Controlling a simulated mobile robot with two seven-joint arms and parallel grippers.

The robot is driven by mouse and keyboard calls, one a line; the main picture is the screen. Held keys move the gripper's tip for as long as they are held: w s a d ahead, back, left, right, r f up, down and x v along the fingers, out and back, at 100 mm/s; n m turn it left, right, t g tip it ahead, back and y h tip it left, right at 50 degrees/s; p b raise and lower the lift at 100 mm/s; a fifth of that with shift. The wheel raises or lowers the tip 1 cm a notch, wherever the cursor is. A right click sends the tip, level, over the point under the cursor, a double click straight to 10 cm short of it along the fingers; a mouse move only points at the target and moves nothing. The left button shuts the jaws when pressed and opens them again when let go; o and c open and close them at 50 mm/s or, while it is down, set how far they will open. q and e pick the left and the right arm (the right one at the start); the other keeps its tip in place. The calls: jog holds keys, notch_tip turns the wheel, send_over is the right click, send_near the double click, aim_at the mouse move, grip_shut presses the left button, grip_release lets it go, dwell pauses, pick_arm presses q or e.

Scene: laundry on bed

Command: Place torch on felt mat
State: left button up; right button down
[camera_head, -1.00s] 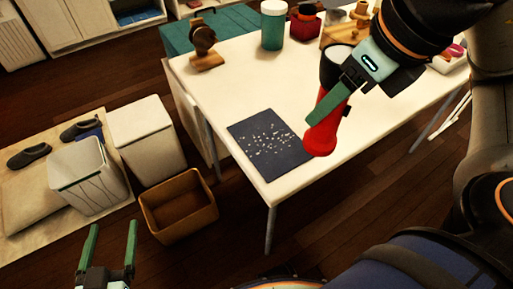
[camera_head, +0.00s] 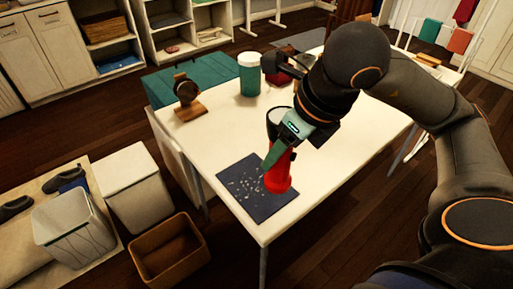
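The torch (camera_head: 279,179) is red with a dark, wide head, and it stands roughly upright with its red end down. My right gripper (camera_head: 274,157) comes from the upper right, with a green finger across the torch's body. It appears shut on the torch; the far finger is hidden. The felt mat (camera_head: 240,200) is dark with pale specks and lies at the table's near corner. The torch's lower end overlaps the mat's right part in the picture; I cannot tell whether it touches. My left gripper is out of view.
The white table (camera_head: 206,142) also holds a headphone stand (camera_head: 188,105) and a green jar (camera_head: 249,76) farther back. A brown box (camera_head: 170,252) and white bins (camera_head: 134,190) stand on the floor at left. The table between stand and mat is clear.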

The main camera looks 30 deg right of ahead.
jog(key=shift+w+d+f+p, duration=0.15)
jog(key=shift+w+p, duration=0.1)
jog(key=shift+w, duration=0.3)
jog(key=shift+w+f+p, duration=0.15)
jog(key=shift+w+p, duration=0.1)
jog(key=shift+w, duration=0.25)
pick_arm(q)
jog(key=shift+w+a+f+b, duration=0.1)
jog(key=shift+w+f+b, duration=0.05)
jog(key=shift+b, duration=1.25)
pick_arm(e)
jog(key=shift+w+d+f, duration=0.15)
jog(key=shift+w+f, duration=1.05)
jog(key=shift+f, duration=0.5)
jog(key=shift+w+d+f, duration=0.1)
jog(key=shift+w+f, duration=1.05)
jog(key=shift+f, duration=0.6)
jog(key=shift+w+d+f, duration=0.15)
jog(key=shift+w+f, duration=1.05)
jog(key=shift+f, duration=0.5)
jog(key=shift+f, duration=0.2)
jog(key=shift+c, duration=1)
grip_release()
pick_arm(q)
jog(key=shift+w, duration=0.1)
pick_arm(e)
jog(key=shift+r, duration=0.15)
